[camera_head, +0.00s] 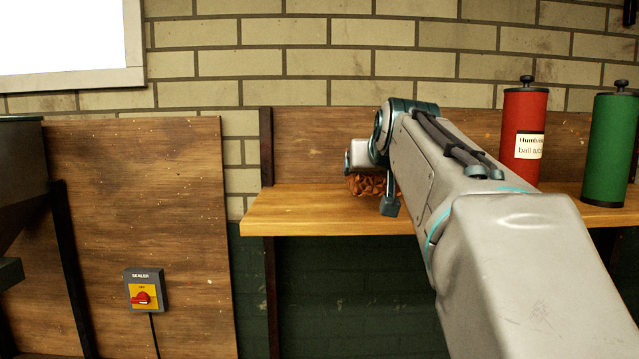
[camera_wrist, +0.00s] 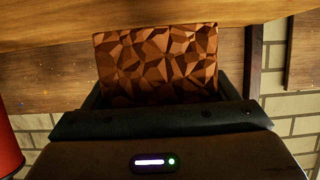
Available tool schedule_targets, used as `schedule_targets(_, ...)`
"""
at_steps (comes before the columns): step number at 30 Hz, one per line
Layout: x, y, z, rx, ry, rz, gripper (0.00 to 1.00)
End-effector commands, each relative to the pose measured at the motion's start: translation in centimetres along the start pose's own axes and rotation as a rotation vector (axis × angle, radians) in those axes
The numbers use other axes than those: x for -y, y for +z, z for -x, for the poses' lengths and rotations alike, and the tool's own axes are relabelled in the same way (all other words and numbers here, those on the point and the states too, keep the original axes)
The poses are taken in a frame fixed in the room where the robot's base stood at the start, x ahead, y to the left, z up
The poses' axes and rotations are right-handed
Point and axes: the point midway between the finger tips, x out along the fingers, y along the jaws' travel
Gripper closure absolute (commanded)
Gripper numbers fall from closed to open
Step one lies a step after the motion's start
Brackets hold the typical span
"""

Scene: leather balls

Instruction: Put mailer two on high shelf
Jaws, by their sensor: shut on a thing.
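A brown, faceted, copper-toned packet, apparently the mailer (camera_wrist: 157,62), is held in my gripper (camera_wrist: 158,100) in the wrist view. In the head view only a small part of the mailer (camera_head: 368,184) shows, under the end of my arm; the rest is hidden. My gripper (camera_head: 388,204) is over the light wooden shelf (camera_head: 310,212), near its left part. The wrist view is upside down, with the shelf (camera_wrist: 60,18) along its top edge. I cannot tell whether the mailer touches the shelf. No number on the mailer is readable.
A red canister (camera_head: 525,125) and a green canister (camera_head: 608,150) stand on the shelf to the right of my arm. A dark upright post (camera_head: 266,147) marks the shelf's left end. The shelf's left front is bare. A sealer switch (camera_head: 144,291) is on the lower left panel.

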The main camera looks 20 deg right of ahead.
Motion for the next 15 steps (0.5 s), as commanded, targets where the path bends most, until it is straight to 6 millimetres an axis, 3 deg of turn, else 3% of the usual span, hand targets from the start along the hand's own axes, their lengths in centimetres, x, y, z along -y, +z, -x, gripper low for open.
schedule_targets(8, 0.0, 2.9, -1.1, 0.001, 0.000, 0.000, 0.49)
schedule_targets(15, 0.0, 3.3, -1.3, 0.000, 0.001, 0.000, 0.49)
